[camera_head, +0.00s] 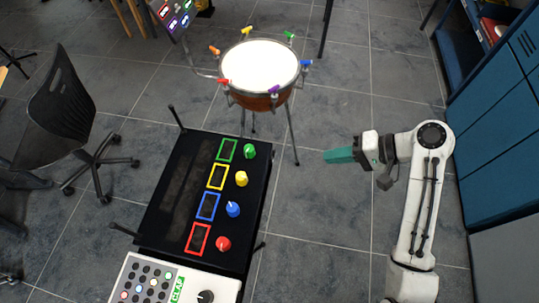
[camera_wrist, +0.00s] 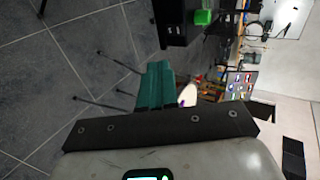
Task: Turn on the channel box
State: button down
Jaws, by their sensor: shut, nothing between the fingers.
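A black box (camera_head: 176,190) with colored frames and matching green (camera_head: 250,151), yellow (camera_head: 242,179), blue (camera_head: 233,209) and red (camera_head: 223,243) knobs stands left of center in the head view; it looks like the channel box. No power switch can be made out on it. My gripper (camera_head: 328,156) has teal fingers, shut and empty. It points left, in the air to the right of the box and apart from it. In the wrist view, my gripper (camera_wrist: 160,66) points toward a dark box edge (camera_wrist: 178,27) and a bright green knob (camera_wrist: 203,17).
A white button box (camera_head: 185,284) with a black dial adjoins the near end of the black box. A drum (camera_head: 260,67) on legs stands behind. A black chair (camera_head: 58,108) is at left, blue cabinets (camera_head: 495,130) at right. Floor between gripper and box is clear.

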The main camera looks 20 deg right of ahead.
jog(key=shift+s+r, duration=0.1)
jog(key=shift+a, duration=0.1)
jog(key=p, duration=0.1)
send_near(273, 158)
jog(key=w+a+f, duration=0.2)
jog(key=a+f, duration=0.1)
jog(key=f, duration=0.1)
jog(key=shift+x, duration=0.85)
jog(key=shift+w+a+p, duration=0.1)
jog(key=shift+a+p, duration=0.1)
jog(key=shift+p, duration=0.15)
jog(key=shift+r, duration=0.2)
jog(key=shift+r+p, duration=0.75)
jog(key=shift+p, duration=0.25)
